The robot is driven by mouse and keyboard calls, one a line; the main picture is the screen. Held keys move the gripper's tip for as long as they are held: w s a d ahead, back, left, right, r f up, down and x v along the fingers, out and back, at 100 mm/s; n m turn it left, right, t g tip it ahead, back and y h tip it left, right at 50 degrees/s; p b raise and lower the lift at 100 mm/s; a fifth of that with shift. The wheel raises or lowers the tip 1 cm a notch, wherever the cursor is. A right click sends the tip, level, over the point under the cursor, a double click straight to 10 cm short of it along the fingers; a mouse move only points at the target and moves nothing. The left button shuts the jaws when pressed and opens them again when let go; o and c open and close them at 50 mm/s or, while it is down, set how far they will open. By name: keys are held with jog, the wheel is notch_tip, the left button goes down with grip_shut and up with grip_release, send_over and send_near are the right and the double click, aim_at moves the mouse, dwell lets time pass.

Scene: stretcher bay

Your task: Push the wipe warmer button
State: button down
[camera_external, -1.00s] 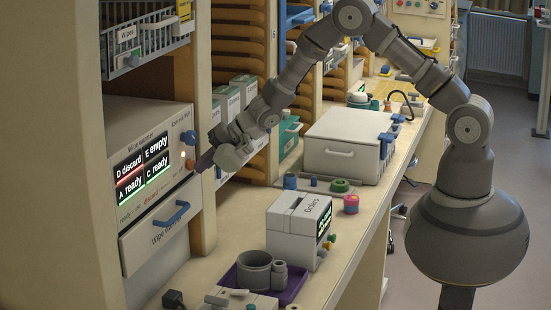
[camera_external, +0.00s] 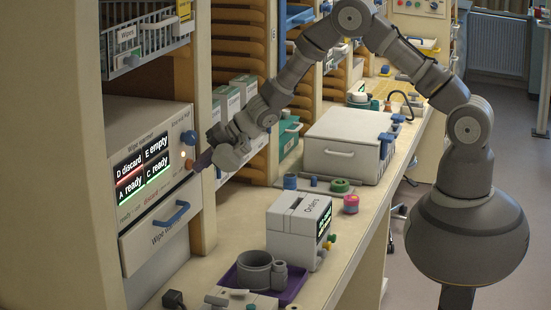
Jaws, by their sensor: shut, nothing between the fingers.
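The wipe warmer (camera_external: 118,205) is a cream box in the shelf at the left. Its lit display (camera_external: 143,165) reads D discard, E empty, A ready and C ready. On the panel right of the display are a blue-grey knob (camera_external: 188,137), a small pale light and an orange-brown button (camera_external: 189,164) below them. My gripper (camera_external: 200,162) is shut and empty. Its dark fingertips point left at the button and are at or very near it. I cannot tell whether they touch. The fingers partly cover the panel's right edge.
A blue handle (camera_external: 171,214) sits on the warmer's drawer front below. A shelf upright (camera_external: 204,215) stands close right of the warmer. On the counter are a white Orders box (camera_external: 290,239), a purple tray (camera_external: 228,277) with grey cups and a white lidded box (camera_external: 335,155).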

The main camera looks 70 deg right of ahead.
jog(key=shift+s, duration=0.15)
jog(key=s+b, duration=0.5)
jog(key=s, duration=0.1)
dwell(0.4)
